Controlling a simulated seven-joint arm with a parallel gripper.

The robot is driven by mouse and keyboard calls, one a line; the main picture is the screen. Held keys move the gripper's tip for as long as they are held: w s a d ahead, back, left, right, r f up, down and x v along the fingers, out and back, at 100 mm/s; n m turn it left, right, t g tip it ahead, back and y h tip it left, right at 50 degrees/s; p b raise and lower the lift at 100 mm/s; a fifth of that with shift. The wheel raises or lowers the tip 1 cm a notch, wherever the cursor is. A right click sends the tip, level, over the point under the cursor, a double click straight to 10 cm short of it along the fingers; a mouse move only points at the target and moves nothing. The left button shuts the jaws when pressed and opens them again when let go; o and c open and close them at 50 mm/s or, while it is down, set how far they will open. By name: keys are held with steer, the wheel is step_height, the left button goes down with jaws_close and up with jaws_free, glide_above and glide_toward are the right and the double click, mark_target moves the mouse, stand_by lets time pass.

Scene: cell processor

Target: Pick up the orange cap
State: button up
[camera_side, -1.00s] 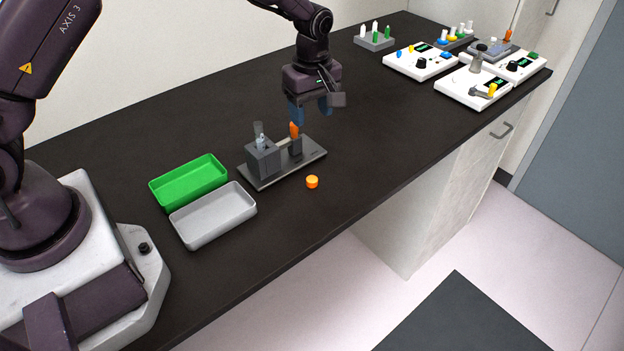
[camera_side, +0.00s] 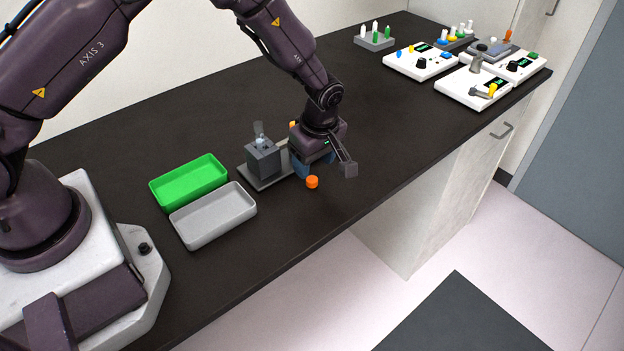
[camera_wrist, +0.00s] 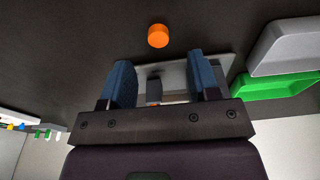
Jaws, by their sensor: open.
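The orange cap (camera_side: 312,182) is a small round piece lying on the dark bench, in front of the grey rack plate. In the wrist view the orange cap (camera_wrist: 158,36) sits just beyond the fingertips, roughly centred between them. My gripper (camera_side: 314,168) is low over the bench, right behind the cap in the side view. Its two blue fingers are apart and nothing is between their tips; the gripper also shows in the wrist view (camera_wrist: 160,66). In the side view the gripper hides the right part of the rack plate.
The grey rack plate (camera_side: 262,182) holds a block (camera_side: 263,160) with a clear tube (camera_side: 259,135). A green tray (camera_side: 188,183) and a grey tray (camera_side: 213,215) stand to the left. White devices (camera_side: 421,62) are at the far right. The bench right of the cap is clear.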

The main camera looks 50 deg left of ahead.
mark_target(312, 179)
steer(key=f, duration=0.4)
steer(key=shift+w+a+f, duration=0.1)
steer(key=shift+a+f, duration=0.15)
steer(key=shift+f, duration=0.15)
steer(key=c, duration=1)
